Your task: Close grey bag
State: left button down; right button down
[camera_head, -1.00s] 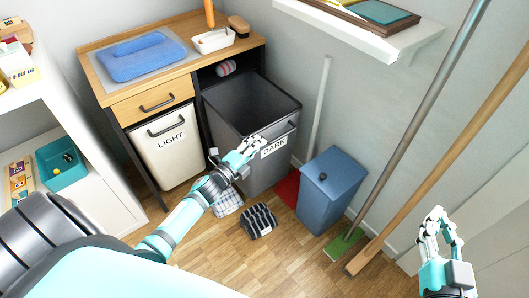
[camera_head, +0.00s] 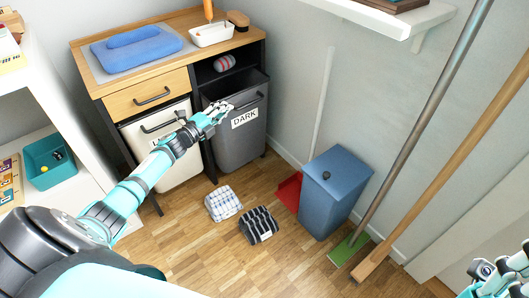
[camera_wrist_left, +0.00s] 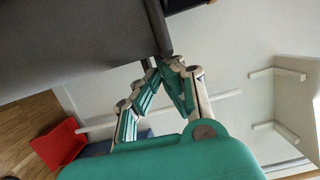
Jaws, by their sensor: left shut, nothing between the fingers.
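The grey bag (camera_head: 240,142), labelled DARK, is a tilting bin with a dark handle near its top edge. It sits mostly inside the wooden cabinet, with a narrow dark opening still showing above its front. My left gripper (camera_head: 220,108) is shut and empty at the bag's upper left front, by the handle. In the left wrist view the fingertips (camera_wrist_left: 165,64) are close to the edge of a grey panel (camera_wrist_left: 70,40); I cannot tell whether they touch. My right gripper (camera_head: 497,272) is at the lower right corner, partly cut off.
The white LIGHT bag (camera_head: 180,176) is beside it, partly behind my left arm. Folded cloths (camera_head: 223,203) and (camera_head: 259,225) lie on the floor. A blue bin (camera_head: 333,195), red dustpan (camera_head: 289,190) and long-handled brooms stand at the right.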

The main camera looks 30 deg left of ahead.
pick_arm(q)
jog(key=a+b, duration=0.1)
jog(key=w+a+b, duration=0.1)
jog(key=a, duration=0.1)
jog(key=shift+w+a+f, duration=0.1)
jog(key=shift+w, duration=0.05)
jog(key=shift+w+a, duration=0.15)
jog(key=shift+a, duration=0.25)
jog(key=shift+d, duration=0.1)
